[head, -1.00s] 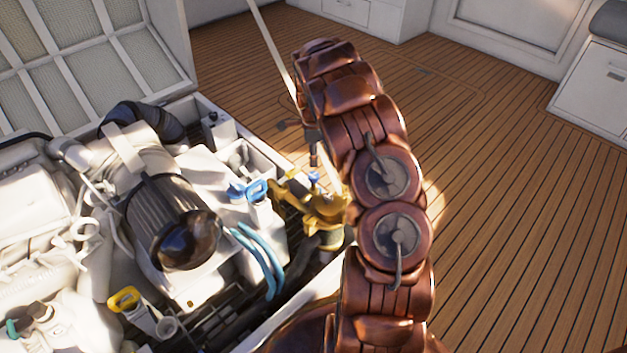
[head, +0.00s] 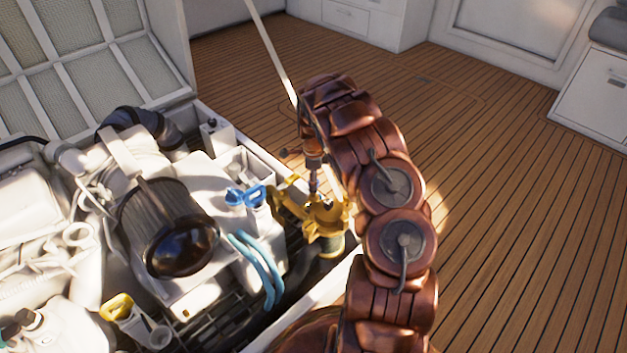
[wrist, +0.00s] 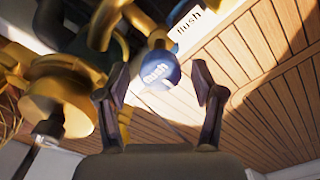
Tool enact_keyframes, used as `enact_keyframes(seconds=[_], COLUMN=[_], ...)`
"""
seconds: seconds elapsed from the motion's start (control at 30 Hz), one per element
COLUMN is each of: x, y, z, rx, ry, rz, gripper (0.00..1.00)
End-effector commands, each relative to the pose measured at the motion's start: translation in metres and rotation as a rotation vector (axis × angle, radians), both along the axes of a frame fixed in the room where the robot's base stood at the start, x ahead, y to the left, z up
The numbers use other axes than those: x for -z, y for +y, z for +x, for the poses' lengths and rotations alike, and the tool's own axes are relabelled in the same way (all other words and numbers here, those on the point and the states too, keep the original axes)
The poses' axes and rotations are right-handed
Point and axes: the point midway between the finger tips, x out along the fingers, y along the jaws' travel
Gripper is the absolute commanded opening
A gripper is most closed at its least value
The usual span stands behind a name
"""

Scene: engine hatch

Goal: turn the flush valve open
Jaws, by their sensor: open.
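The flush valve's blue knob (wrist: 160,71), marked "flush", shows in the wrist view between my fingertips and beyond them. A gold pipe joins it from behind. My gripper (wrist: 156,76) is open, one finger on each side of the knob in the picture; I cannot tell whether either finger touches it. In the head view, my gripper (head: 314,183) points down above the gold valve body (head: 325,219) at the hatch edge. The blue knob is hidden or too small to make out there.
A white "flush" label (wrist: 194,29) lies beyond the knob. Gold fittings (wrist: 58,97) crowd the left of the wrist view. In the head view, another blue handle (head: 247,196) and blue hoses (head: 258,268) sit left of the valve. The wooden deck (head: 520,220) at right is clear.

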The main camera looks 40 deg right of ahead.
Motion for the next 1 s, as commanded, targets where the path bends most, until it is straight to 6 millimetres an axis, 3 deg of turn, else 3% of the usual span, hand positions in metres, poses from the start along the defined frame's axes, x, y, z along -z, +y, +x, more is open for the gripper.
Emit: enact_keyframes(seconds=[0.17,0.73,1.0], x=[-0.0006,-0.0006,-0.0016], y=[-0.0002,-0.0001,0.0003], z=[0.0001,-0.0001,0.0000], rx=[0.000,0.000,-0.027], ry=[0.000,0.000,0.001], rz=[0.000,0.000,0.001], gripper=[0.68,0.08,0.07])
